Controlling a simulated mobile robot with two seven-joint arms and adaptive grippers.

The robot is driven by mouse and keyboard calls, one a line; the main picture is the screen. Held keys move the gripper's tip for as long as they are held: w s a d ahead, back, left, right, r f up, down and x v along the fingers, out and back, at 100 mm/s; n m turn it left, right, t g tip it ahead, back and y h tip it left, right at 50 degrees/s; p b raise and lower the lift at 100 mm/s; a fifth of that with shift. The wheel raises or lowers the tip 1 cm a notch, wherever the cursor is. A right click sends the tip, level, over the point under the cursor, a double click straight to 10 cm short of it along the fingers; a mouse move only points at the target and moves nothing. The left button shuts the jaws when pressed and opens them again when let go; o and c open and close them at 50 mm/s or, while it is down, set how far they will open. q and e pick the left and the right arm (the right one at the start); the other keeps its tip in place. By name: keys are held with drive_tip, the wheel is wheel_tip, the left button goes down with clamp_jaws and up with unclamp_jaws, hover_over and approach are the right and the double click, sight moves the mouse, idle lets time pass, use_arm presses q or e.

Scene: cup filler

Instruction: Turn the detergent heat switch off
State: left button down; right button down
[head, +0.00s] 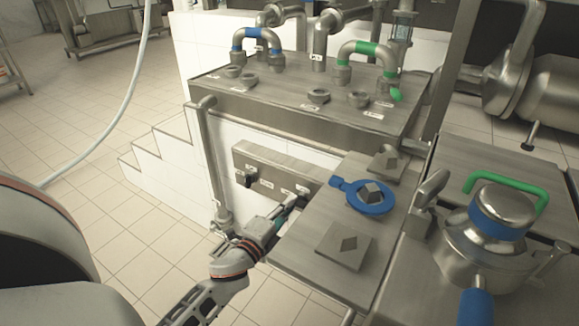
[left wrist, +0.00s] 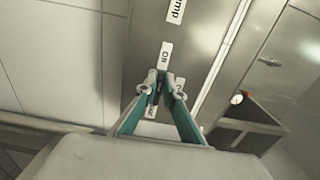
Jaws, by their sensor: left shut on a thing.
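The switch panel (head: 262,172) is a metal strip with several small labels and dark switches, mounted on the white tiled wall below the filler deck. My left gripper (head: 291,201) reaches it at its right end. In the left wrist view the two teal-sided fingers (left wrist: 165,90) are closed in on a small switch, which the fingertips mostly hide. A small white label (left wrist: 166,55) lies just above the fingertips, and part of another shows between the fingers. I cannot read the switch's name or setting. My right gripper is not in view.
A steel side table (head: 322,213) with diamond-marked plates and a blue ring (head: 368,197) stands close to the right of my left gripper. A vertical pipe (head: 212,165) runs left of the panel.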

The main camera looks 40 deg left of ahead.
use_arm(q)
drive_tip(key=c, duration=2.2)
unclamp_jaws()
drive_tip(key=shift+o, duration=0.2)
drive_tip(key=v, duration=0.7)
drive_tip(key=shift+s, duration=0.25)
drive_tip(key=shift+d, duration=0.1)
